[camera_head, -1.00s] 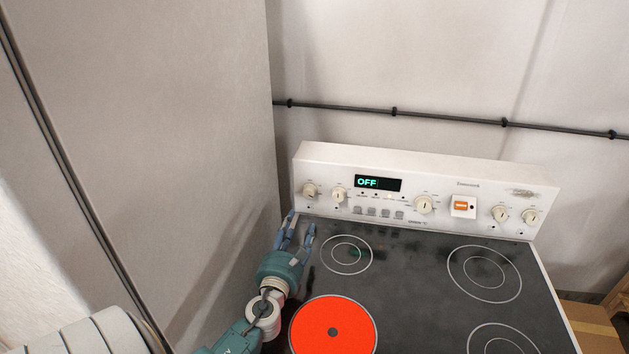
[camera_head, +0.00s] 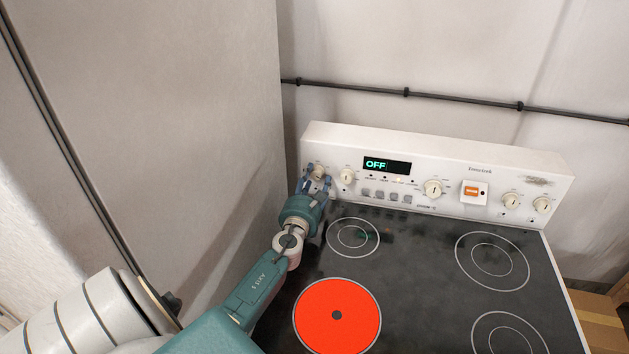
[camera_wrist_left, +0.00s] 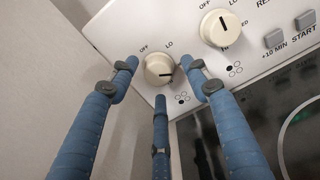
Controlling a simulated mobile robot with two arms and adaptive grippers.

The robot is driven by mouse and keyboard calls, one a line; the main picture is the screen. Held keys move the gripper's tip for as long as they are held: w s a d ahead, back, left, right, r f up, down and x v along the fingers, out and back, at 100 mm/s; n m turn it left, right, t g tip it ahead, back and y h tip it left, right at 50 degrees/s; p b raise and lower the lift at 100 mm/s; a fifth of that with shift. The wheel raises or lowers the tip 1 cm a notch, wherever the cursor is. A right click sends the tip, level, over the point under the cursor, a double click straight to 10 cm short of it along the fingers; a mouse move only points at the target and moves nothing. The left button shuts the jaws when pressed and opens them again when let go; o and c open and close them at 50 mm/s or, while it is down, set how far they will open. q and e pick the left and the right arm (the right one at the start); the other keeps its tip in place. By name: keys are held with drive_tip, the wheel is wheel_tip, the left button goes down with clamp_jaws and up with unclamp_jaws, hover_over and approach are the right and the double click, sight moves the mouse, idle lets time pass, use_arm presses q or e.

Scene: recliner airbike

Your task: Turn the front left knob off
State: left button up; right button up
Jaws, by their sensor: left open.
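The stove's control panel (camera_head: 440,172) carries cream knobs along its front. The far-left knob (camera_head: 318,172) also shows in the left wrist view (camera_wrist_left: 158,68), with its dark pointer line lying roughly sideways, not up at the OFF mark. A second knob (camera_head: 347,175) is just to its right; in the left wrist view it (camera_wrist_left: 220,28) has its line nearer upright. My left gripper (camera_head: 318,184) is open, its blue fingers spread around the far-left knob; I cannot tell if they touch it. The front left burner (camera_head: 337,290) glows red. My right gripper is out of view.
A tall grey panel (camera_head: 190,130) stands close on the left of my left arm. The black cooktop (camera_head: 410,270) is clear of objects. The display (camera_head: 387,166) reads OFF. A cardboard box (camera_head: 598,318) is at the lower right.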

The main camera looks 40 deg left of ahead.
use_arm(q)
drive_tip(key=shift+w+a+r, duration=0.1)
drive_tip(key=shift+c, duration=0.2)
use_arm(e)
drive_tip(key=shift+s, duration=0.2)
use_arm(q)
drive_tip(key=c, duration=0.9)
drive_tip(key=shift+c, duration=0.9)
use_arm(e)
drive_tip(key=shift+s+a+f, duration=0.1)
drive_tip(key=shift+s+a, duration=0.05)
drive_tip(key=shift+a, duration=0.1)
